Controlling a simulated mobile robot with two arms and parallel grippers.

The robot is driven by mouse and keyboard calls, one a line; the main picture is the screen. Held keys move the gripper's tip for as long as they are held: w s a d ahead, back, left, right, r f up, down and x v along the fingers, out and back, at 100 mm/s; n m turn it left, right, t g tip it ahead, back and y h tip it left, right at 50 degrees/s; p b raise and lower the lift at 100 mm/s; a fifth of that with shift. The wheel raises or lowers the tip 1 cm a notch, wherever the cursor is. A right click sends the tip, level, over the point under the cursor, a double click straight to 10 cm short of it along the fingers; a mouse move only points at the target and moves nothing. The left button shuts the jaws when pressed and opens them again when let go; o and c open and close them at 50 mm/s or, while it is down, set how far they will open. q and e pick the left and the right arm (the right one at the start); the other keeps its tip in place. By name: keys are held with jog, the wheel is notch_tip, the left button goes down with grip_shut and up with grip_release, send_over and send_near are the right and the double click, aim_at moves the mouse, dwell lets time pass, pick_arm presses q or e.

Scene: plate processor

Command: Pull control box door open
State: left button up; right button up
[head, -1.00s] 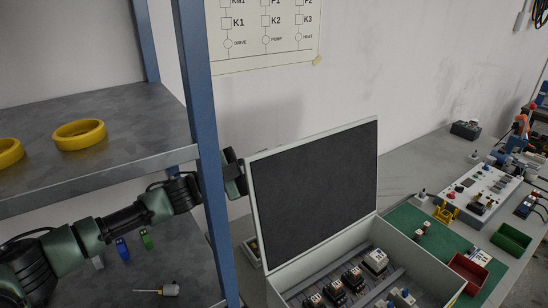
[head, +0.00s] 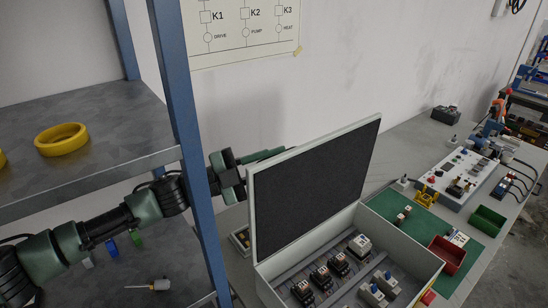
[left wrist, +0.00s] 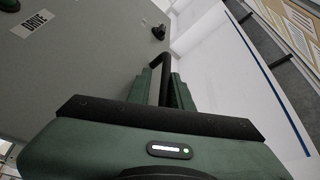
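The control box (head: 405,252) stands on the bench with its door (head: 315,180) raised well open, its dark inner face toward me. Electrical parts show inside the box. My left gripper (head: 268,154) is at the upper left edge of the door, on its outer side, partly hidden by it. In the left wrist view the door's grey outer face (left wrist: 85,70) carries a DRIVE label (left wrist: 34,23). There my left gripper (left wrist: 163,85) has its fingers close on both sides of a black bent handle (left wrist: 165,62) and appears shut on it. My right gripper is out of view.
A blue shelf post (head: 190,150) stands in front of my left arm. A yellow ring (head: 61,139) lies on the upper shelf. Right of the box are a green mat (head: 395,209), a red bin (head: 447,255) and a green bin (head: 487,221).

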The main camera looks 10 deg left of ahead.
pick_arm(q)
jog(key=shift+r, duration=0.15)
jog(key=b+v, duration=0.3)
jog(key=v, duration=0.4)
jog(key=shift+a, duration=0.35)
jog(key=shift+s, duration=0.1)
